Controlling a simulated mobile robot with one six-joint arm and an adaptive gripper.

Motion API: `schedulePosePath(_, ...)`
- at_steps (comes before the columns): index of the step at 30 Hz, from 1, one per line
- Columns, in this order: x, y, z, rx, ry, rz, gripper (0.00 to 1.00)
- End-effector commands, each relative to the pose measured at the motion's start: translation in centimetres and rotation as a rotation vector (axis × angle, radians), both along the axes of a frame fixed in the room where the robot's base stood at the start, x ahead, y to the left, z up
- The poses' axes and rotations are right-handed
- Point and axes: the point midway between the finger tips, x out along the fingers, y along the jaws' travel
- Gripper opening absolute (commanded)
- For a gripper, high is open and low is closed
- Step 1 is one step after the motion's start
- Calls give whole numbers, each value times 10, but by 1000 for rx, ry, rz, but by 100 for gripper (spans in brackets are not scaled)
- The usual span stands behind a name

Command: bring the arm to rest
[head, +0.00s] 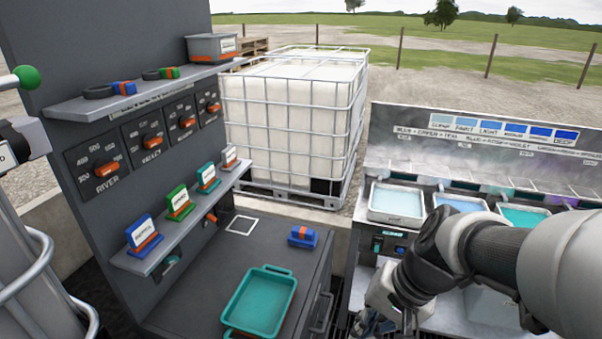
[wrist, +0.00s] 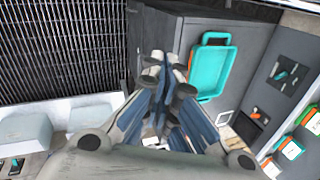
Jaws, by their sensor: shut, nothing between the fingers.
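My arm reaches in from the right edge of the head view and bends down at its wrist. My gripper (head: 372,324) is at the bottom of the head view, partly cut off, in front of the grey cabinet and left of the basin station. In the wrist view my gripper (wrist: 166,72) points away with its fingers together and nothing between them. A teal tray (head: 262,301) lies on the grey worktop to the left of my gripper. The tray also shows in the wrist view (wrist: 230,70), just right of the fingertips, and I see no contact.
A grey panel with orange-handled dials (head: 108,170) and shelves of labelled blocks stands at left. A blue block with an orange band (head: 302,236) sits on the worktop. Liquid-filled trays (head: 397,217) line the right station under my arm. A white caged tank (head: 290,115) stands behind.

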Motion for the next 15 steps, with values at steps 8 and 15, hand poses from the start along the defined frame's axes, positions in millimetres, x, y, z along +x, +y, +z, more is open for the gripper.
schedulePosePath(8,-72,-14,51,-266,-223,260,0)
schedulePosePath(15,-103,-30,65,-414,-333,364,0)
